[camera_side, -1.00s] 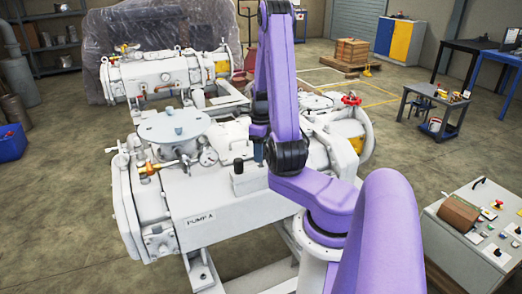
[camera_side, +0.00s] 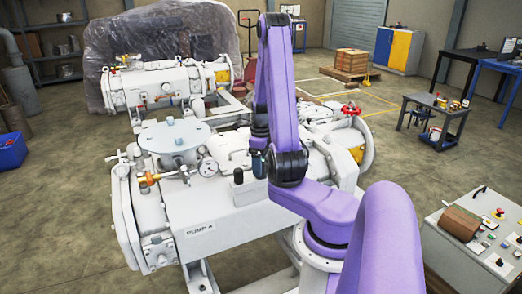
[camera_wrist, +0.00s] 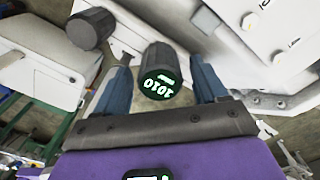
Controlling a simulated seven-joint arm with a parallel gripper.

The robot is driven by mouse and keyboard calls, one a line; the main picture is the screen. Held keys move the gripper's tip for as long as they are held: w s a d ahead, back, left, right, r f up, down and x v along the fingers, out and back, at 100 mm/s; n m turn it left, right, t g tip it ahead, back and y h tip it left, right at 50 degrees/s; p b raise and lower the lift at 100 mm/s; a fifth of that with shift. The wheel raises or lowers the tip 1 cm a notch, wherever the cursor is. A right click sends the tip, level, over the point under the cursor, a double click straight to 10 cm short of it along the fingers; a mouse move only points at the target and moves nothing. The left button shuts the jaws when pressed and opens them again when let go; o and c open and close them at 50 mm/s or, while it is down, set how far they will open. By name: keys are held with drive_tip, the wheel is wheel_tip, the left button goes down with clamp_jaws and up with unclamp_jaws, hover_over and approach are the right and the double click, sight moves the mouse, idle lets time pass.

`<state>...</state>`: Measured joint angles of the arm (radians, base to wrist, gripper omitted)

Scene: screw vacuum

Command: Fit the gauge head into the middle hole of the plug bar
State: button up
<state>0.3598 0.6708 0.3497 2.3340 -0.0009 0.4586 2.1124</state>
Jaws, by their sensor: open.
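The gauge head is a dark round cylinder (camera_wrist: 160,75) with a lit green ring and the digits 1010 on its face. In the wrist view it stands between the two blue fingers of my gripper (camera_wrist: 160,66), which are spread with gaps beside it. In the side view my gripper (camera_side: 258,163) is low over pump A (camera_side: 240,205), partly behind my arm. A similar dark cap (camera_wrist: 92,28) is at the upper left of the wrist view. A black cap (camera_side: 238,177) stands on the pump in the side view. I cannot clearly pick out the plug bar or its middle hole.
A dial gauge (camera_side: 208,167) and a round flange (camera_side: 174,137) stand left of my gripper on the pump. A red handwheel (camera_side: 351,108) is to the right. A control desk (camera_side: 450,250) is at the lower right. A second pump (camera_side: 165,80) stands behind.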

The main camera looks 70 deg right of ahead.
wheel_tip(320, 180, up, 12)
drive_tip(key=w+a+n, duration=0.4)
drive_tip(key=a+n, duration=0.4)
drive_tip(key=n, duration=0.1)
drive_tip(key=w+a+n, duration=0.4)
drive_tip(key=a+n, duration=0.4)
drive_tip(key=n, duration=0.2)
drive_tip(key=s+a+n, duration=0.4)
drive_tip(key=a+n, duration=0.3)
drive_tip(key=n, duration=0.2)
drive_tip(key=s+a+n, duration=0.5)
drive_tip(key=a+n, duration=0.2)
drive_tip(key=n, duration=0.3)
drive_tip(key=s+a+n, duration=0.3)
drive_tip(key=s+n, duration=0.6)
drive_tip(key=n, duration=0.1)
drive_tip(key=shift+f+n, duration=0.25)
drive_tip(key=shift+n, duration=0.05)
